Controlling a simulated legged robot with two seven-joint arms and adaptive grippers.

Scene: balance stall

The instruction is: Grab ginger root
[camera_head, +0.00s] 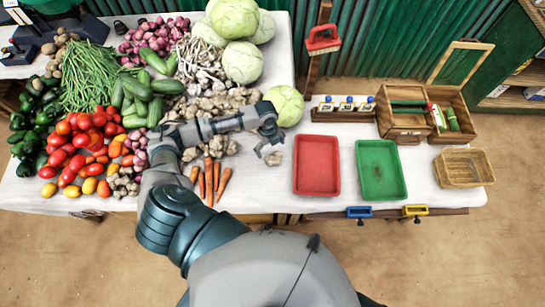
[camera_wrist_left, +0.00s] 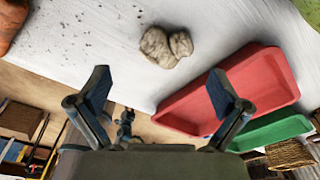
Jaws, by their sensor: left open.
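A single knobbly beige ginger root (camera_head: 274,158) lies on the white cloth between the vegetables and the red tray (camera_head: 316,164). In the left wrist view the ginger root (camera_wrist_left: 166,46) lies beyond the fingertips, roughly centred between them, not touching either. My left gripper (camera_head: 266,149) reaches in from the left, above the cloth beside the ginger root. In the wrist view my left gripper (camera_wrist_left: 159,84) has its fingers wide apart with nothing between them. More ginger-like roots (camera_head: 215,103) are piled to the left, partly hidden by my arm. My right gripper is not in view.
The green tray (camera_head: 381,170) stands right of the red one, then a wicker basket (camera_head: 463,167). Carrots (camera_head: 211,180) lie left of the single root. A cabbage (camera_head: 284,105) sits behind the gripper. Bare cloth surrounds the root.

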